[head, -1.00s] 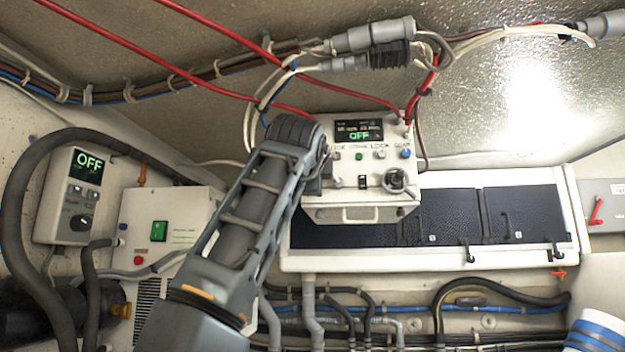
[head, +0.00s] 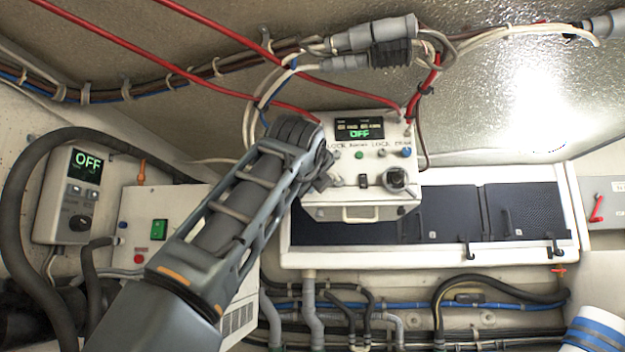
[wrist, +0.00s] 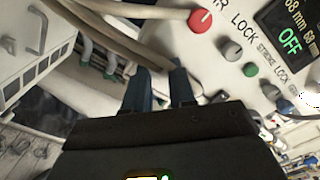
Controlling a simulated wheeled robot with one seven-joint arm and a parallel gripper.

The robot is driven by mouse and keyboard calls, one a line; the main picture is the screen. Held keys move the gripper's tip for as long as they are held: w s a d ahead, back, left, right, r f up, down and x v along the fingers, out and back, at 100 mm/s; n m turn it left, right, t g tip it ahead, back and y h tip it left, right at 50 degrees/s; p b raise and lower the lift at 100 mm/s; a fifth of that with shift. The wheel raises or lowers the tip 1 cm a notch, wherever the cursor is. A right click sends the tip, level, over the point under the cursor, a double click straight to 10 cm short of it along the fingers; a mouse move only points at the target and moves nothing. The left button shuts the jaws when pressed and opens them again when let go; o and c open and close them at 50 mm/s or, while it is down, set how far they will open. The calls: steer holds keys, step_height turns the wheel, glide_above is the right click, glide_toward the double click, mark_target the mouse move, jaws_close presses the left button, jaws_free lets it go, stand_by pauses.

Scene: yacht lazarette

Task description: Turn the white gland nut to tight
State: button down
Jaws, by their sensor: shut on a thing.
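My gripper (wrist: 161,74) shows in the wrist view, its two dark fingers close together at the left side of the white control box (wrist: 225,25). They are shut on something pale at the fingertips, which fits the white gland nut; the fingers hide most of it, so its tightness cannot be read. Pale cables run just behind the fingers. In the head view the control box (head: 345,202) hangs in the middle with its display (head: 359,128) reading OFF. My arm reaches up to its left side and hides the fingertips and the nut there.
A red knob (wrist: 200,20) and a grey knob (wrist: 231,52) are close to the fingers. Red cables (head: 235,88) and grey connectors (head: 372,36) run above the box. A white-framed dark panel (head: 450,215) is behind it. A second unit (head: 75,195) is at left.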

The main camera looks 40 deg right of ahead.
steer(key=shift+f, duration=0.15)
stand_by(0.4)
steer(key=c, duration=0.9)
jaws_free()
steer(key=shift+c, duration=0.2)
steer(key=b+v, duration=0.2)
steer(key=v, duration=0.5)
steer(key=shift+s+a, duration=0.25)
steer(key=shift+a, duration=0.1)
